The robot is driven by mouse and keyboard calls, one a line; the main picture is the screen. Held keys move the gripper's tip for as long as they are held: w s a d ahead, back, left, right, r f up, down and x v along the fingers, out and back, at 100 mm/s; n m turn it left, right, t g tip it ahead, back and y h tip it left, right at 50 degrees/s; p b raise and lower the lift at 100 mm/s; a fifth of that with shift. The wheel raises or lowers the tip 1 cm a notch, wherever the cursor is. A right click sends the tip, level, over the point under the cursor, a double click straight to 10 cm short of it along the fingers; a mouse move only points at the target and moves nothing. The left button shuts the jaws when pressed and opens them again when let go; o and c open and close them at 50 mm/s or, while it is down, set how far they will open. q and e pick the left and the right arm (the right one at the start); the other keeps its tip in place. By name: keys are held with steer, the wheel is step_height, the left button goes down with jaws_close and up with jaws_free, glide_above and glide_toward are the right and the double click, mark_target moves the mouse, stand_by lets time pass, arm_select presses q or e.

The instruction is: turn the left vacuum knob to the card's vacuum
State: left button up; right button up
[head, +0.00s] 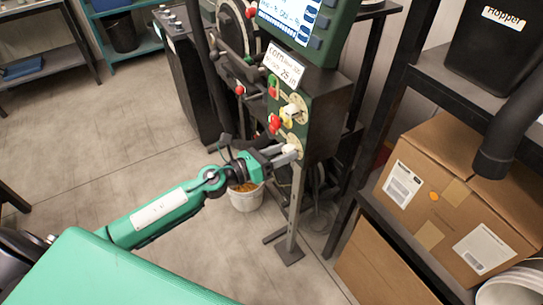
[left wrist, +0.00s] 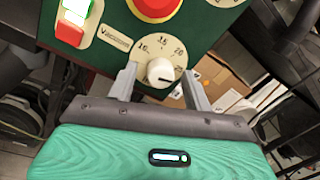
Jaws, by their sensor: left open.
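The white vacuum knob (left wrist: 160,71) sits on a pale round dial (left wrist: 148,46) with numbers around it, beside a label (left wrist: 116,38) reading Vacuum. A dark mark shows toward the knob's lower right; its exact reading is unclear. My left gripper (left wrist: 160,74) is open, its two fingers on either side of the knob; contact is unclear. In the head view my left gripper (head: 291,153) is at the bottom of the green panel (head: 322,103) and largely hides the lower dial. The white card (head: 284,67) reads CORN and what looks like 25. My right gripper is not in view.
Higher on the panel are another knob (head: 291,110) and red buttons; a screen (head: 290,15) is above. A white bucket (head: 246,199) stands on the floor below. Cardboard boxes (head: 450,195) and a black hopper (head: 490,45) are on the right. Floor on the left is clear.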

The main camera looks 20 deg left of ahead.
arm_select(q)
steer(key=shift+s+a+f, duration=0.1)
steer(key=shift+s+a, duration=0.15)
steer(key=b+v, duration=0.5)
steer(key=v, duration=0.8)
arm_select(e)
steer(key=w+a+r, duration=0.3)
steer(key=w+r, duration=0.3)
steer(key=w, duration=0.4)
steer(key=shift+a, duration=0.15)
